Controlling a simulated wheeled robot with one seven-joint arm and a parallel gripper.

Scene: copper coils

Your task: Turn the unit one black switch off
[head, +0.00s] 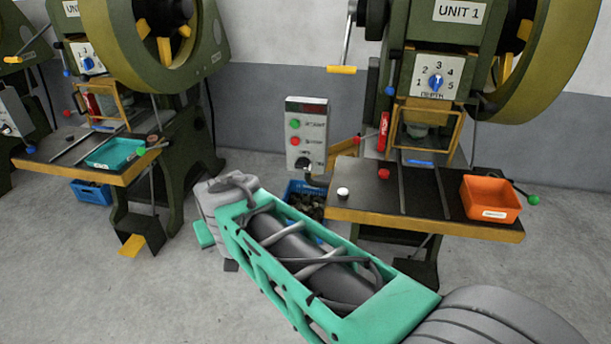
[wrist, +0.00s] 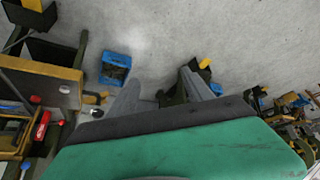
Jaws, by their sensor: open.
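The unit one press (head: 460,40) stands at the right in the head view, labelled UNIT 1. A grey control box (head: 307,122) stands at its left, with a green button (head: 295,124), a red button (head: 295,141) and a black switch (head: 303,163) low on its face. The switch is small here, and I cannot read its setting. My gripper (wrist: 160,92) shows in the wrist view with two grey fingers spread and nothing between them. In the head view, the end of my arm is left of and below the box, apart from it. I cannot make out the switch in the wrist view.
The press table (head: 350,205) carries a white button, a red button and an orange tray (head: 490,199). A blue bin (head: 303,193) sits on the floor below the box, partly behind my arm. Another press (head: 165,60) with a teal tray (head: 114,153) stands left. Floor between is clear.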

